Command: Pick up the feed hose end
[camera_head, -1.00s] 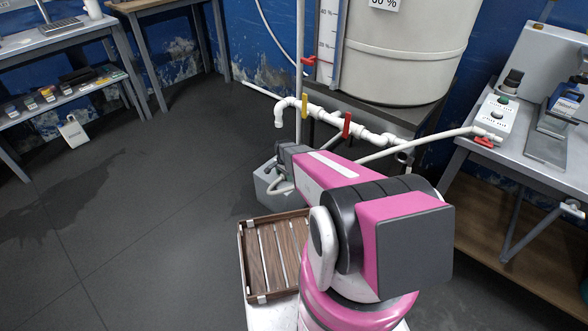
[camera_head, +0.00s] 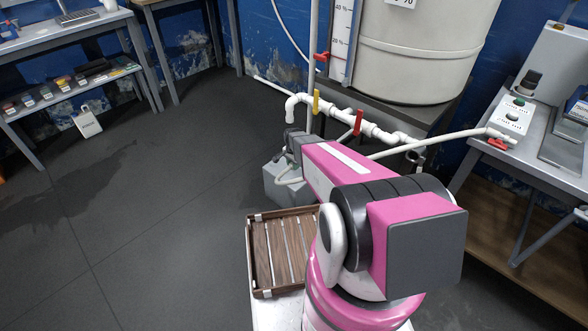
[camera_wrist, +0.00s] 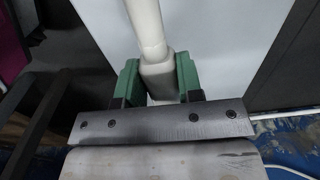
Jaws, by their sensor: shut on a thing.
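In the wrist view, a cream-white hose end (camera_wrist: 148,32) comes down from the top of the picture. Its thicker collar sits between the green jaws of my gripper (camera_wrist: 159,82). The jaws are shut on it, one on each side.
A large pale tank (camera_head: 425,55) stands behind white pipework with red and yellow valve handles (camera_head: 358,122). A slatted wooden tray (camera_head: 262,265) lies left of my arm. A workbench (camera_head: 545,180) stands at right.

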